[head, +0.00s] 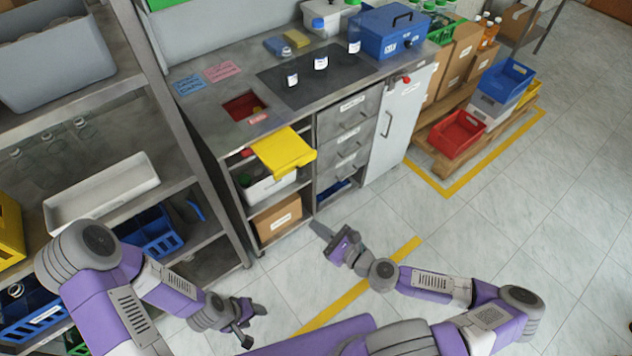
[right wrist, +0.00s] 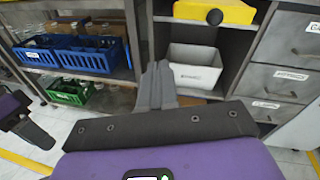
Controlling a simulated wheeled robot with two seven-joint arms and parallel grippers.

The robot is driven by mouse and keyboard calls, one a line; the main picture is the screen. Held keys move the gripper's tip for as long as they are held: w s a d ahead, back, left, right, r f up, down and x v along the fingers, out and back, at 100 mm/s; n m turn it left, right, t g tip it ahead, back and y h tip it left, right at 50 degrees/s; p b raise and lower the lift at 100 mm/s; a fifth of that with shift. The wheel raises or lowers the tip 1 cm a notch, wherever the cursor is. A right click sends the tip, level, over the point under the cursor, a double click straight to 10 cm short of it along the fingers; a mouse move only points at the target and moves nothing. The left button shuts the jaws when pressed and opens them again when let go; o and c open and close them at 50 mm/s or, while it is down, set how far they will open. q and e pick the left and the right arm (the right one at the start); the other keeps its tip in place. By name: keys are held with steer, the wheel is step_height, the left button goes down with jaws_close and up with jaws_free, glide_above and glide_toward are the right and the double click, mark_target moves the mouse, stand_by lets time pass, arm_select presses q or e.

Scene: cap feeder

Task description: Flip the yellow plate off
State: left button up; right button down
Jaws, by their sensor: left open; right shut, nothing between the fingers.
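The yellow plate (head: 284,150) sticks out from the front of the workbench, below the red-lined opening (head: 244,106) in the bench top. In the right wrist view the yellow plate (right wrist: 214,11) shows at the top, with a dark round knob on its front. My right gripper (head: 318,228) is shut and empty, low in front of the bench and apart from the plate. Its closed fingers (right wrist: 156,84) point towards the shelf under the plate. My left gripper (head: 246,322) is open and empty, low over the floor at the lower left.
Under the plate, a white bin (head: 266,188) and a cardboard box (head: 278,216) stand on bench shelves. Grey drawers (head: 348,134) and a white door (head: 402,122) are to the right. A metal rack (head: 186,130) stands left. The floor in front is clear.

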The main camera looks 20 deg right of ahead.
steer(key=d+r+m+t+h, duration=0.2)
steer(key=d+m+h, duration=0.1)
steer(key=d, duration=0.3)
steer(key=shift+w+d+r+m, duration=0.15)
steer(key=shift+w+d+m, duration=0.2)
steer(key=shift+m, duration=0.35)
steer(key=b, duration=0.3)
glide_toward(304, 175)
steer(key=x, duration=0.7)
